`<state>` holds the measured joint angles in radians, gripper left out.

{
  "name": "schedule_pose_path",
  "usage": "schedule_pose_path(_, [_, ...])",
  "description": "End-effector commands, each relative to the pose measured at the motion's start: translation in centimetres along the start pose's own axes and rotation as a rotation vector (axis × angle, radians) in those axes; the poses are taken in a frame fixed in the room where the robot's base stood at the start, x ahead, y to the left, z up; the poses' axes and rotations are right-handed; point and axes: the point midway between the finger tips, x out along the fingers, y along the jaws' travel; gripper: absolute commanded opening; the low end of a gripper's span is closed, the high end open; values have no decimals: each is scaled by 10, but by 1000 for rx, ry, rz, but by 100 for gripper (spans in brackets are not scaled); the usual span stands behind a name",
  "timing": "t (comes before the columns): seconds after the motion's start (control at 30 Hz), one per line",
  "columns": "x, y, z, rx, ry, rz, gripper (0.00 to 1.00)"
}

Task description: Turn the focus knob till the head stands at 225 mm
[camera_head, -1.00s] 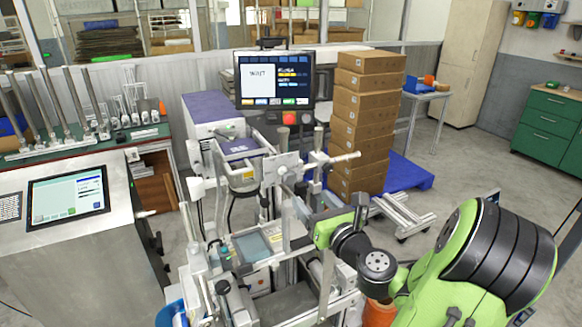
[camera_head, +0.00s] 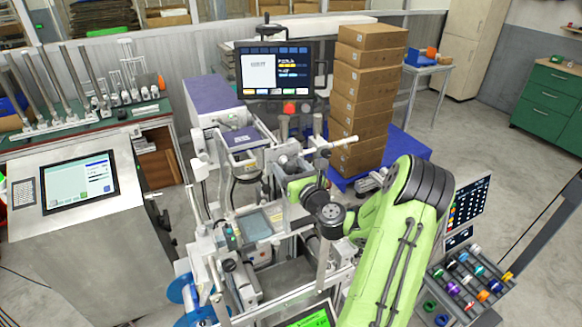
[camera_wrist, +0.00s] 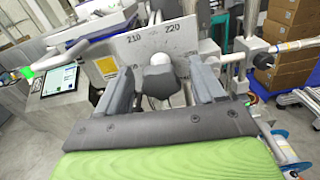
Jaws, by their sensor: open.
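In the wrist view a dark grey knob (camera_wrist: 158,82) sits between the two fingers of my gripper (camera_wrist: 163,73). The fingers are open, one on each side of the knob. I cannot tell whether either finger touches it. Behind the knob stands a pale scale plate (camera_wrist: 150,42) with the marks 210 and 220. A white rounded part shows just above the knob, and the exact reading is not clear. In the head view my gripper (camera_head: 297,187) is at the middle of the labelling machine (camera_head: 255,222), and the knob cannot be made out there.
A monitor (camera_head: 275,70) stands above the machine. Stacked cartons (camera_head: 365,85) are behind it on a blue pallet (camera_head: 408,150). A steel cabinet with a screen (camera_head: 78,184) is at left. A tray of coloured parts (camera_head: 470,280) is at lower right. Rods and brackets crowd the machine.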

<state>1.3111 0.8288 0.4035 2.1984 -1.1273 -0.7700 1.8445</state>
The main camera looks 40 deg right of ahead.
Motion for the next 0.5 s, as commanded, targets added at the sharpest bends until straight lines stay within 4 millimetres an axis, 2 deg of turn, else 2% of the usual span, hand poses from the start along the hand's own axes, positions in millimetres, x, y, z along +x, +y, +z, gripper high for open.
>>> schedule_pose_path(0.03, [0, 0, 0, 0, 0, 0, 64])
schedule_pose_path(0.37, [0, 0, 0, 0, 0, 0, 14])
schedule_pose_path(0.5, [0, 0, 0, -5, 0, 0, 14])
